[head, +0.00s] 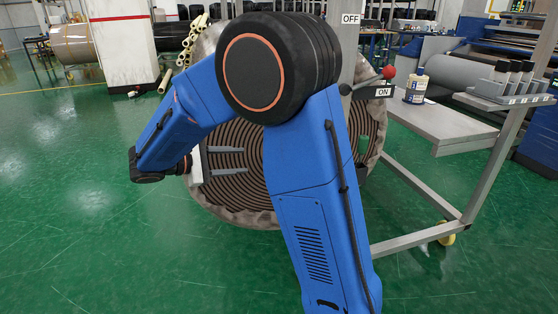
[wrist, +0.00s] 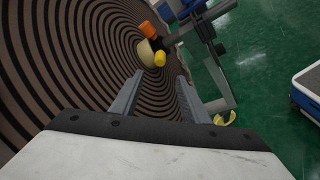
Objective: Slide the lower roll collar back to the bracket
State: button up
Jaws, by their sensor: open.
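A large roll (head: 225,190) with a dark and tan spiral end face stands behind my arm in the head view. Its spiral face (wrist: 60,60) fills the left of the wrist view. Beyond the fingertips in the wrist view sit an orange piece (wrist: 148,30), a pale rounded piece (wrist: 147,52) and a yellow piece (wrist: 160,59); I cannot tell whether one is the lower collar. The bracket cannot be singled out. My gripper (head: 243,161) is open in front of the roll face, with nothing visible between its two grey fingers (wrist: 160,76).
A grey bench frame (head: 440,125) with a bottle (head: 416,87) stands right of the roll. A red-knobbed lever (head: 388,73) is beside an ON sign (head: 383,92). A white and red pillar (head: 122,45) stands at the back left. Green floor (head: 70,220) is clear at left.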

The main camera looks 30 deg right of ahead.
jog(key=x, duration=1.6)
jog(key=shift+d, duration=0.25)
